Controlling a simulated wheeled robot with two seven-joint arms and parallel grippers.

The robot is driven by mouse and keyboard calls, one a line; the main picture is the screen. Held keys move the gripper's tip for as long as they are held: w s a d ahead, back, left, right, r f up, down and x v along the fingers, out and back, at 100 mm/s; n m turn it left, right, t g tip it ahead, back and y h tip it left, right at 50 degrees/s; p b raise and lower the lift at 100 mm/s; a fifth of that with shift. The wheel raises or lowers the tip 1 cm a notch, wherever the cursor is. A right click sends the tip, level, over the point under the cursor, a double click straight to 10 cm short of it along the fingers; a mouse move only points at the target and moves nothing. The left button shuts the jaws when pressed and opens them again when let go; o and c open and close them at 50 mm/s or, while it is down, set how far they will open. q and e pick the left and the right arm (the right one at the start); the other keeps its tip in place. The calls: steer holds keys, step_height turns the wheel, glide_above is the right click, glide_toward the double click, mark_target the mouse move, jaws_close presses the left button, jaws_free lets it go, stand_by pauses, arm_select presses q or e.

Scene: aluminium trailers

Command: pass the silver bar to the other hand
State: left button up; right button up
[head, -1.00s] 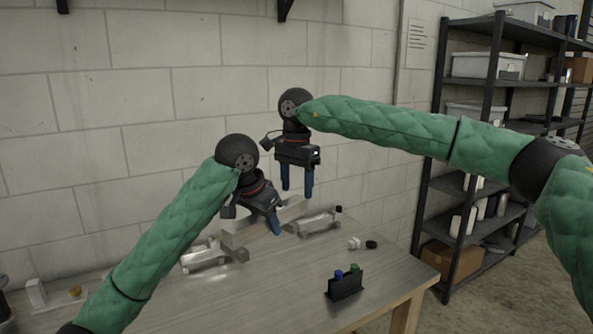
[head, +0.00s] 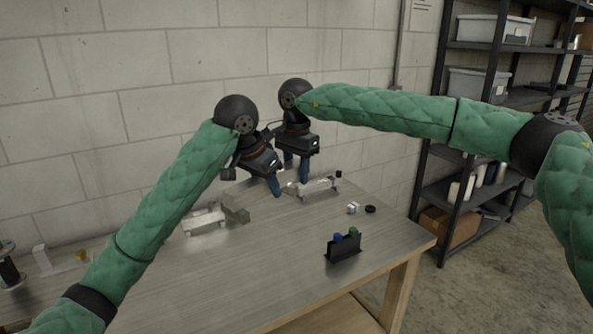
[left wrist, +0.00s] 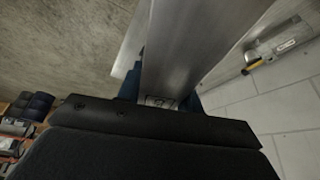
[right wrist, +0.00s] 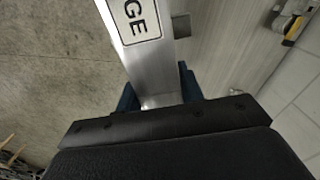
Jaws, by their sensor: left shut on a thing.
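The silver bar (left wrist: 190,45) is between my left gripper's fingers (head: 275,186) and runs away from them in the left wrist view. In the right wrist view the bar (right wrist: 150,75) lies between the blue fingers of my right gripper (head: 296,178), with a white label lettered "GE" beyond them. Whether those fingers press on it is not clear. In the head view the two grippers are close together above the table, left one tilted, right one pointing down, and they mostly hide the bar.
Two silver trailer models, one left (head: 205,222) and one right (head: 318,187), stand on the table (head: 290,268). A black holder (head: 343,248) with blue and green pieces stands near the front right. Small white (head: 352,207) and black (head: 370,209) parts lie beside it. A shelf rack (head: 470,140) stands at right.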

steer(key=c, duration=0.7)
arm_select(q)
steer(key=o, duration=1.3)
